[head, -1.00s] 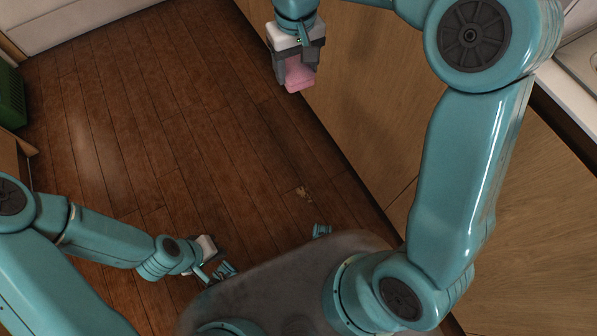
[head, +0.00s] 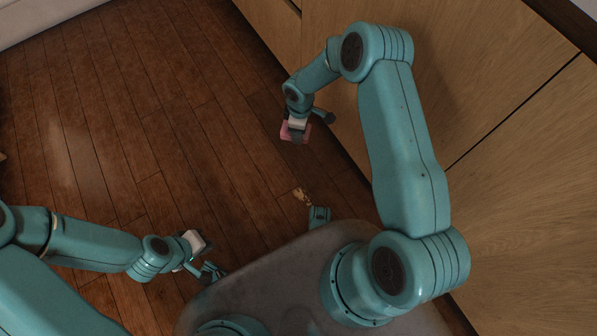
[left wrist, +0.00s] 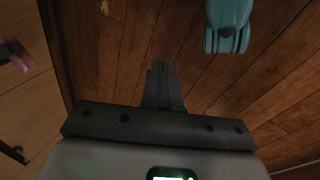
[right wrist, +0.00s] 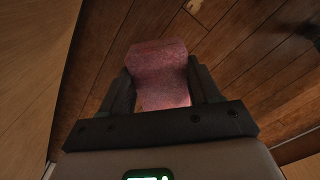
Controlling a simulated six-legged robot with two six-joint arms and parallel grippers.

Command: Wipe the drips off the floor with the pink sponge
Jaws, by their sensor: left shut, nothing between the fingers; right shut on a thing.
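The pink sponge (head: 291,134) is between the fingers of my right gripper (head: 297,132), above the floor near the cabinet fronts. In the right wrist view the sponge (right wrist: 160,72) fills the space between both fingers. A yellow-brown drip patch (head: 301,194) lies on the wood floor, between the sponge and my base. A bit of it shows at the top of the right wrist view (right wrist: 196,6). My left gripper (head: 212,270) is low over the floor, left of my base, with its fingers together and empty. In the left wrist view the sponge (left wrist: 22,62) shows at the left edge.
Wooden cabinet fronts (head: 500,200) stand along the right, close to my right arm. One of my legs (head: 319,215) stands right beside the drip patch. The wood floor (head: 150,110) to the left and far side is clear.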

